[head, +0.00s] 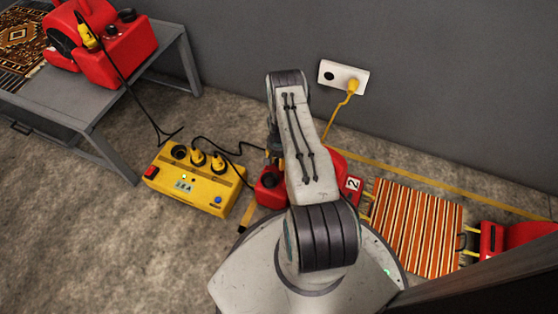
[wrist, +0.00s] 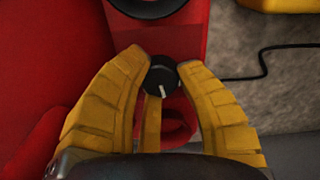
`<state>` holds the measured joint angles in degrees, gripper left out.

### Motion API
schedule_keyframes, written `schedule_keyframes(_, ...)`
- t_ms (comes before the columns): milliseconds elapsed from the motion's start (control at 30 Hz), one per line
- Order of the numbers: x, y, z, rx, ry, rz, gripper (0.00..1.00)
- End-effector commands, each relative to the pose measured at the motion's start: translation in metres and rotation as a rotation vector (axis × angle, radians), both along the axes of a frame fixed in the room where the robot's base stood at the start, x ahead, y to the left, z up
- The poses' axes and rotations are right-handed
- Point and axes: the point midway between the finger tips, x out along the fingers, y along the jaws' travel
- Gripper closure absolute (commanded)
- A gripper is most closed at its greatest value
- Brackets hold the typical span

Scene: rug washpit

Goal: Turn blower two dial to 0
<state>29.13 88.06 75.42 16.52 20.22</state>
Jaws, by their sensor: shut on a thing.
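The black dial (wrist: 161,79) of blower two sits between my yellow fingertips in the wrist view. Its white pointer mark points down, slightly to the right. My gripper (wrist: 162,66) is shut on the dial from both sides. The red blower (wrist: 75,70) fills the left of the wrist view. In the head view the red blower with a "2" label (head: 353,184) stands on the floor, partly hidden behind my arm. The dial and my fingertips are hidden there. No scale numbers around the dial can be read.
A yellow power box (head: 195,184) with plugs stands left of the blower. A wall outlet (head: 343,77) holds a yellow plug. Another red blower (head: 118,55) is on a grey table (head: 85,100). A striped rug (head: 417,228) and another red machine (head: 512,236) are at right.

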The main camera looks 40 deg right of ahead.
Motion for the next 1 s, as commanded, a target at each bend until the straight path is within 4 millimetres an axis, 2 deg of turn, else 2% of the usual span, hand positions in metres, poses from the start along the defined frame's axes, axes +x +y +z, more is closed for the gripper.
schedule_keyframes(367,-0.0003,0.0000,-0.0037,0.000,0.000,0.159,1.00)
schedule_keyframes(1000,-0.0002,-0.0001,-0.0038,0.000,0.000,0.758,1.00)
